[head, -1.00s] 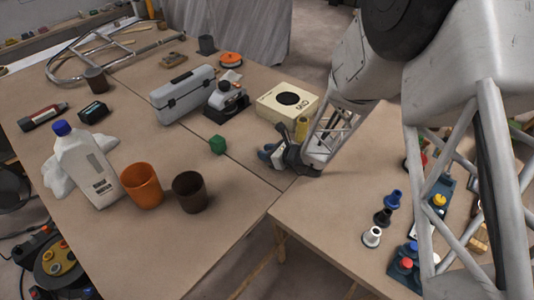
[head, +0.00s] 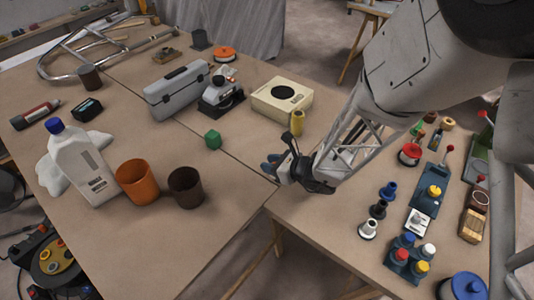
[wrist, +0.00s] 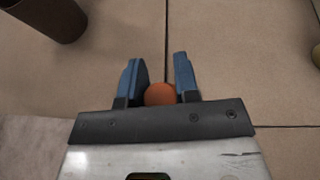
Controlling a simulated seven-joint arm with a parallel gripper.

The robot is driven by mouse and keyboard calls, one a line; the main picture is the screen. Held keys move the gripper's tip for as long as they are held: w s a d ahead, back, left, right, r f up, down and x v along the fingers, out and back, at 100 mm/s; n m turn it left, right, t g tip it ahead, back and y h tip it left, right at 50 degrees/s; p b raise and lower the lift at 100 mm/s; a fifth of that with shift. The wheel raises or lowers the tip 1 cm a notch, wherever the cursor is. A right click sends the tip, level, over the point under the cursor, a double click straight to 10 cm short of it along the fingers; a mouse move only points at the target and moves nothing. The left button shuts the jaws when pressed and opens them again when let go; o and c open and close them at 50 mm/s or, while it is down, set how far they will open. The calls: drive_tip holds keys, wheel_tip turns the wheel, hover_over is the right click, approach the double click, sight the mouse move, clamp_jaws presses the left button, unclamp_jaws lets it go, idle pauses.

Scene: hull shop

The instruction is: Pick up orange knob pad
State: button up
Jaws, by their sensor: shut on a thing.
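My gripper (head: 273,167) is low over the near edge of the left table, by the gap between the tables. In the wrist view its two blue fingers (wrist: 158,65) stand on either side of a round orange thing, which I take for the orange knob pad (wrist: 160,94). The gripper is shut on it. Only its rounded orange part shows; the rest is hidden by the gripper's dark front plate. In the head view I cannot make it out behind the fingers.
A yellow cylinder (head: 297,122) and cream box (head: 281,97) are behind. An orange disc (head: 224,54) lies far back. Knobs, including a white one (head: 368,229), crowd the right table.

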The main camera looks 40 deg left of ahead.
drive_tip(key=shift+s+d+r, duration=0.1)
drive_tip(key=shift+s+d, duration=0.6)
drive_tip(key=shift+d, duration=0.2)
drive_tip(key=shift+s+d+r, duration=0.1)
drive_tip(key=shift+s+d, duration=0.55)
drive_tip(key=shift+d, duration=0.2)
